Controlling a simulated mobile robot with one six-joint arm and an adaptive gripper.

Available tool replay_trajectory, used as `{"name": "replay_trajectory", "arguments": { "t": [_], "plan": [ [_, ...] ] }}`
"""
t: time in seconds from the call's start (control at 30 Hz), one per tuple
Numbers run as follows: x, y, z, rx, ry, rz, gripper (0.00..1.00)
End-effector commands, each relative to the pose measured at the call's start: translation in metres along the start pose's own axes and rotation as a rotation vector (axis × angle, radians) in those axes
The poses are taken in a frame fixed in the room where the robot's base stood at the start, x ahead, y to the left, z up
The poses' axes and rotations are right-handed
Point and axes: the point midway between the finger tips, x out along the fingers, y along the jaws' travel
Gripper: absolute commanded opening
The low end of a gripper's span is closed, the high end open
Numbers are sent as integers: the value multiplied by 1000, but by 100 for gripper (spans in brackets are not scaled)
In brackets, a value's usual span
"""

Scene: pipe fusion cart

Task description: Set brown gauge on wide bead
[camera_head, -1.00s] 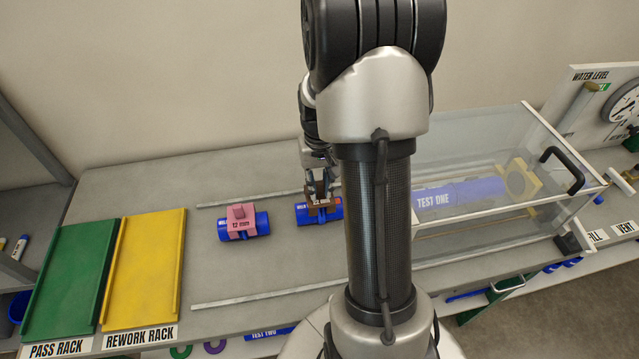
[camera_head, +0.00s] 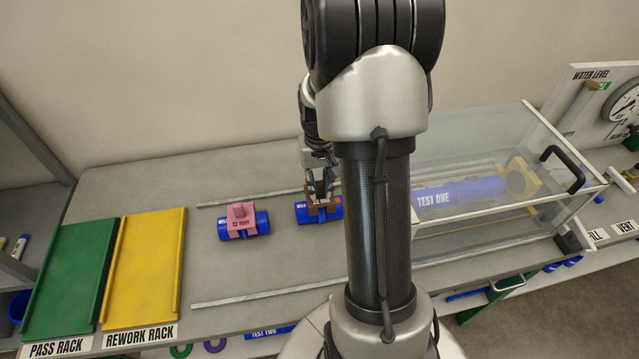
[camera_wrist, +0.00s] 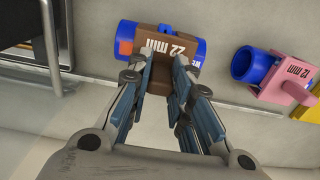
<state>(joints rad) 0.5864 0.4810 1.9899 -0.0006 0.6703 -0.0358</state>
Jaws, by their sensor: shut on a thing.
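The brown gauge (camera_head: 320,202), marked 22 mm, is at the right-hand blue pipe piece (camera_head: 303,212), over its middle. The wrist view shows the brown gauge (camera_wrist: 163,48) across the blue pipe (camera_wrist: 128,32), whose two ends stick out either side; an orange-red patch shows near one end. My gripper (camera_head: 319,178) is shut on the brown gauge from above; its fingers also show in the wrist view (camera_wrist: 165,75). The bead under the gauge is hidden, so I cannot tell how fully it is seated.
A pink 12 mm gauge (camera_head: 241,217) sits on another blue pipe piece (camera_head: 262,224) to the left. Green (camera_head: 66,275) and yellow (camera_head: 146,266) racks lie further left. A clear tank (camera_head: 470,150) holding a pipe marked TEST ONE stands right. Bench between rails is otherwise clear.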

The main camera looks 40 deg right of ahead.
Motion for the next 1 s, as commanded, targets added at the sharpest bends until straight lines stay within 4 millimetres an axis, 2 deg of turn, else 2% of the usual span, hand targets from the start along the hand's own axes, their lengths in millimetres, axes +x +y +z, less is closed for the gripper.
{"name": "replay_trajectory", "arguments": {
  "t": [1.0],
  "plan": [
    [22, 0, 0, 0, 0, 0, 0]
  ]
}}
